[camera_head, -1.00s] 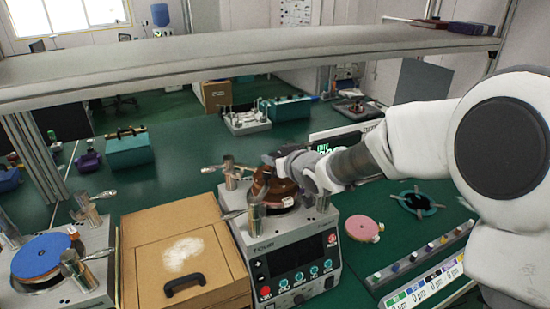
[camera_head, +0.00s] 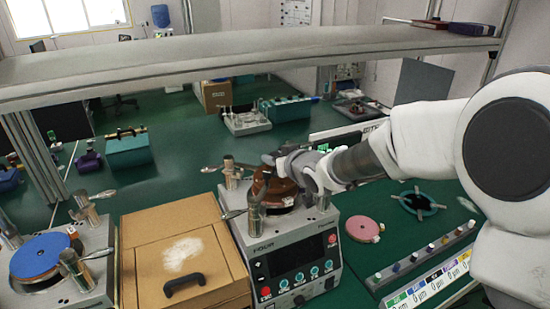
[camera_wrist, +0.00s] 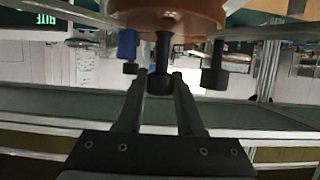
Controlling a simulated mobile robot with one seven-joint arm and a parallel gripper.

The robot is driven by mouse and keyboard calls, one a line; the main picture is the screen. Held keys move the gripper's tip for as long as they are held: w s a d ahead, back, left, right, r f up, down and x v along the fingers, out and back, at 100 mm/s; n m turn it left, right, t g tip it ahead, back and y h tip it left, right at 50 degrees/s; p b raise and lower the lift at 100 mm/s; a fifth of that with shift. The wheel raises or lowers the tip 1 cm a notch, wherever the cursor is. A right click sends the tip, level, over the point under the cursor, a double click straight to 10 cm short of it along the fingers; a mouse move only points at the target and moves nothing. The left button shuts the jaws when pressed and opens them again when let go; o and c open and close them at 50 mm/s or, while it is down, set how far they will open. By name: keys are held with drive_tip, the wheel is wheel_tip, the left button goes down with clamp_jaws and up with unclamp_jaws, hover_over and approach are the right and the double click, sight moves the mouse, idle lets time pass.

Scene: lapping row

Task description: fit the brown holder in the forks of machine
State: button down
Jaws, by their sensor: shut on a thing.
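The brown holder (camera_head: 279,191) is at the machine (camera_head: 290,253) labelled FOUR, over its top between the upright metal fork posts. In the wrist view the holder's brown underside (camera_wrist: 180,18) fills the top middle, with dark knobs hanging from it. My gripper (camera_wrist: 160,82) is shut on the holder's central dark stem. In the head view my gripper (camera_head: 290,163) reaches the holder from the right and hides part of it. I cannot tell whether the holder rests on the plate or is seated in the forks.
A cardboard-coloured box (camera_head: 182,258) with a black handle stands left of the machine. A machine with a blue disc (camera_head: 40,256) is further left. A pink disc (camera_head: 362,228) and a teal ring (camera_head: 419,203) lie on the green bench at right. A shelf (camera_head: 230,58) spans above.

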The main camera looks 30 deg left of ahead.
drive_tip(key=shift+f+b, duration=1.15)
drive_tip(key=c, duration=0.5)
unclamp_jaws()
drive_tip(key=shift+o, duration=0.2)
drive_tip(key=p+v, duration=0.3)
drive_tip(key=v, duration=1.4)
drive_tip(key=shift+d, duration=0.2)
drive_tip(key=shift+s, duration=0.1)
